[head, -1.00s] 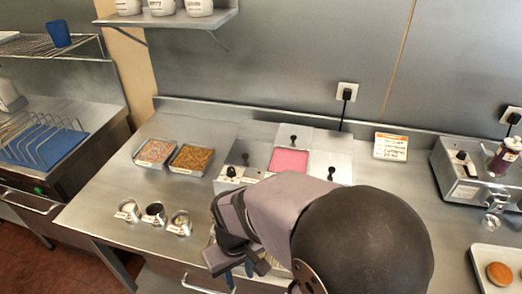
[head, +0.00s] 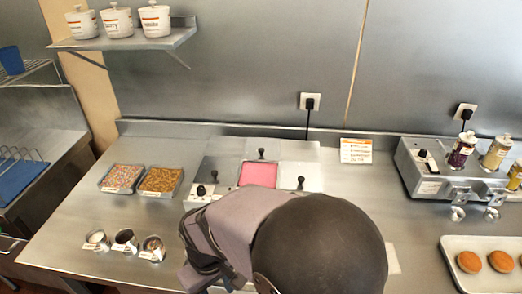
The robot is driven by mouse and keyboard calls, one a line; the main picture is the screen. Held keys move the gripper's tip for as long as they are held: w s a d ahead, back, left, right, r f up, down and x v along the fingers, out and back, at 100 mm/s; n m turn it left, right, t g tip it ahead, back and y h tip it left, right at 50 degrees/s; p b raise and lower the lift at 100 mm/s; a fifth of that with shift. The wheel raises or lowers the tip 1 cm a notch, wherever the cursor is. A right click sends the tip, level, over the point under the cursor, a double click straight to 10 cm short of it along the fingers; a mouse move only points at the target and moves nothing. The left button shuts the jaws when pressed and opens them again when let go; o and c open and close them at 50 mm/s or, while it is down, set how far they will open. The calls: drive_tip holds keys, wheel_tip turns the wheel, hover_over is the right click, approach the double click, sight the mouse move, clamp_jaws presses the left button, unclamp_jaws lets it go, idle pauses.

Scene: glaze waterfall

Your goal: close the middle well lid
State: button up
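The glaze unit sits at the back middle of the steel counter. Its middle well is open and shows pink glaze (head: 258,173). A lid with a black knob (head: 261,154) stands at the back edge of that well. My gripper (head: 212,272) is in front of the unit, low over the counter. My own arm covers the unit's front part. The fingertips are hidden, so I cannot tell their opening.
Two sprinkle trays (head: 123,178) (head: 160,181) stand left of the unit. Several small cups (head: 124,241) stand in front of them. A dispenser machine (head: 450,175) with bottles and a tray of doughnuts (head: 460,243) are at right. A shelf (head: 125,42) hangs above left.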

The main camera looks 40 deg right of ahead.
sight(260, 151)
drive_tip(key=w+d+r+n+t+h, duration=0.1)
drive_tip(key=w+d+n+h, duration=0.1)
drive_tip(key=w+d, duration=0.5)
drive_tip(key=w+d+r+n+h+b, duration=0.1)
drive_tip(key=w+d+r+n+h, duration=0.1)
drive_tip(key=w+d+n, duration=0.3)
drive_tip(key=w+d+r+n+t+h, duration=0.1)
drive_tip(key=w+d+n+h, duration=0.2)
drive_tip(key=w+d, duration=0.7)
drive_tip(key=shift+w+d+r+n+t, duration=0.15)
drive_tip(key=shift+d+r+n+t, duration=0.15)
drive_tip(key=shift+d+r+n, duration=0.15)
drive_tip(key=shift+w+d+f+n+t+h+p, duration=0.1)
drive_tip(key=shift+w+d+f+n+t+h, duration=0.65)
drive_tip(key=shift+w+d+n, duration=1.65)
drive_tip(key=shift+w+d+f+n+t+h+p, duration=0.15)
drive_tip(key=shift+w+d+f+n+h, duration=0.25)
drive_tip(key=shift+w+d+n+h, duration=1.85)
drive_tip(key=shift+w+d+f+n+t+y+p, duration=0.1)
drive_tip(key=shift+w+d+f+n+t+y, duration=0.75)
drive_tip(key=shift+d, duration=2.9)
drive_tip(key=shift+w+r+n+g+h, duration=0.25)
drive_tip(key=shift+w+g+h, duration=0.1)
drive_tip(key=shift+w+h, duration=0.2)
drive_tip(key=shift+c, duration=0.5)
clamp_jaws()
